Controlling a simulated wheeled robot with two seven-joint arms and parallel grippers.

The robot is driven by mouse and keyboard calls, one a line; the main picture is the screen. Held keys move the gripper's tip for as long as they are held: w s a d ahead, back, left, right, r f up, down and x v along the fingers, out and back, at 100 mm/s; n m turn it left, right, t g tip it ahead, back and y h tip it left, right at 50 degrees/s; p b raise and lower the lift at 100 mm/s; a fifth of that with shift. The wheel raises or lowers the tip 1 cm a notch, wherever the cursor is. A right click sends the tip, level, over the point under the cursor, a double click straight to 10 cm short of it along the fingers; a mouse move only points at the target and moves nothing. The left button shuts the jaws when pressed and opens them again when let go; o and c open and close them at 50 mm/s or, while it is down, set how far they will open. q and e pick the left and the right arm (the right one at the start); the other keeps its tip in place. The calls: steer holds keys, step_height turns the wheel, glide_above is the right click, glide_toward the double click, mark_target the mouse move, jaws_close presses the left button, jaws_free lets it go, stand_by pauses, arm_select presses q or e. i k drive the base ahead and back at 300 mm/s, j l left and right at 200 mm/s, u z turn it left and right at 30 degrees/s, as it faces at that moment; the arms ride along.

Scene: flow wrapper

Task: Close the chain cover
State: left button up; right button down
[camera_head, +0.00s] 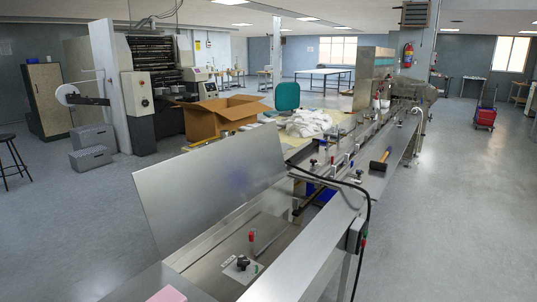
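A large flat metal panel (208,198), which looks like the chain cover, stands raised and tilted outward along the left side of the flow wrapper (310,228). It is open; the long channel beside it lies exposed. A red-tipped lever (252,240) and a black knob (243,262) on a small plate sit in the channel near me. Neither of my grippers is in view.
A black cable (367,205) hangs over the right edge. A cardboard box (222,116) stands behind the panel. The floor on both sides near me is clear.

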mark_target(180, 197)
steer(key=j+z, duration=0.15)
steer(key=z, duration=0.25)
steer(key=i+j+z, duration=0.1)
steer(key=z, duration=0.3)
steer(key=j+z, duration=0.25)
steer(key=j, duration=0.4)
steer(key=j+z, duration=0.25)
steer(key=j, duration=0.4)
steer(key=k+j+z, duration=0.25)
steer(key=j, duration=0.4)
steer(key=i, duration=0.05)
